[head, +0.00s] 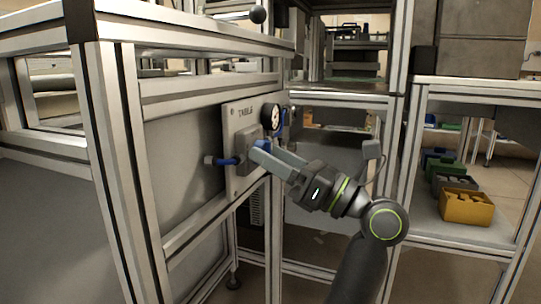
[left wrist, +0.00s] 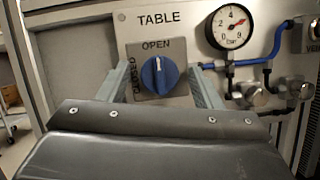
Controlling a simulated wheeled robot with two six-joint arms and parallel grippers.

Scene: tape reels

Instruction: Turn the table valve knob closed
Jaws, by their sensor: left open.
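The table valve knob (left wrist: 158,75) is round and blue, with a white pointer mark. It sits on a grey plate (left wrist: 190,20) labelled TABLE. The mark points up to the word OPEN; the word CLOSED runs up the left side. My left gripper (head: 262,152) is open at the plate in the head view, where its fingers largely hide the knob. In the left wrist view one finger is on each side of the knob; I cannot tell whether they touch it. My right gripper is not in view.
A pressure gauge (head: 271,117) is at the plate's upper right, with blue hoses and metal fittings (left wrist: 255,95) below it. The plate is on an aluminium-framed bench (head: 175,140). A shelf at right holds several bins, including a yellow one (head: 467,208).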

